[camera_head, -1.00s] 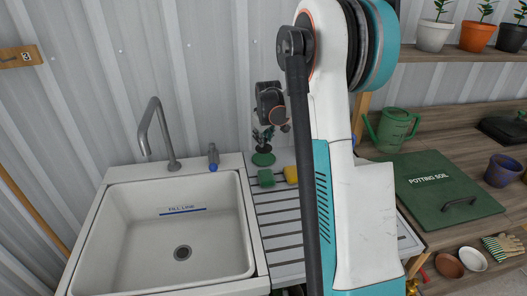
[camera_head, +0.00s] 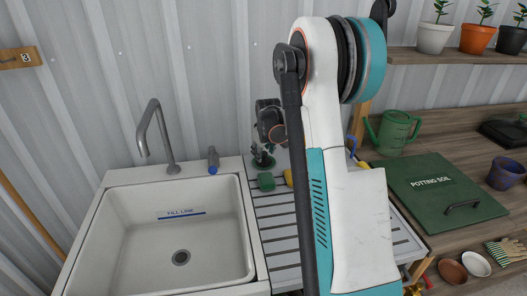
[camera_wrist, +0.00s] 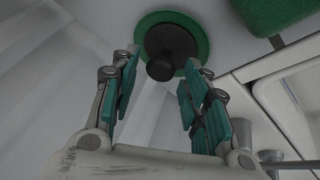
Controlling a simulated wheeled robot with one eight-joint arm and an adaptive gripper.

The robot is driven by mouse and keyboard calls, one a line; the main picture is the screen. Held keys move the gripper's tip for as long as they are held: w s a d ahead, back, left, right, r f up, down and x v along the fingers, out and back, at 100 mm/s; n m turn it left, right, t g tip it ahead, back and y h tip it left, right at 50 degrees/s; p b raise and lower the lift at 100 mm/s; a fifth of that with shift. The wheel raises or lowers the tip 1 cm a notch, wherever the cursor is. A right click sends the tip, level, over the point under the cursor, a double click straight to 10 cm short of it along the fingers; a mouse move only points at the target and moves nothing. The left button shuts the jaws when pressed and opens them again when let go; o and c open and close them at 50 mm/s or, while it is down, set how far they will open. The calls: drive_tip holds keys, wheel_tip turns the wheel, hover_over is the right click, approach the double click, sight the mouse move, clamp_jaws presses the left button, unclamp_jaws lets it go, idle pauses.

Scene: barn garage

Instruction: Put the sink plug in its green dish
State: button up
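The round green dish (camera_head: 263,163) stands at the back of the drainer, right of the sink. In the wrist view the dish (camera_wrist: 202,35) shows as a green rim around the black sink plug (camera_wrist: 172,48), which appears to lie within it. The plug's dark knob faces my gripper. My gripper (camera_wrist: 163,65) is open, with its fingertips apart on either side of the knob. In the head view my gripper (camera_head: 263,150) is low over the dish and hides part of it. Whether a fingertip touches the plug is unclear.
A green sponge (camera_head: 267,182) lies just in front of the dish, with a yellow one (camera_head: 288,177) beside it, partly behind my arm. The white sink (camera_head: 165,235) with its tap (camera_head: 155,135) is to the left. A corrugated wall stands close behind.

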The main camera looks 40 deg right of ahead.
drive_tip(key=shift+s+a+r, duration=0.1)
drive_tip(key=shift+r, duration=0.4)
drive_tip(key=p+v, duration=0.4)
drive_tip(key=v, duration=0.7)
drive_tip(key=shift+a+r, duration=0.1)
drive_tip(key=shift+r, duration=0.05)
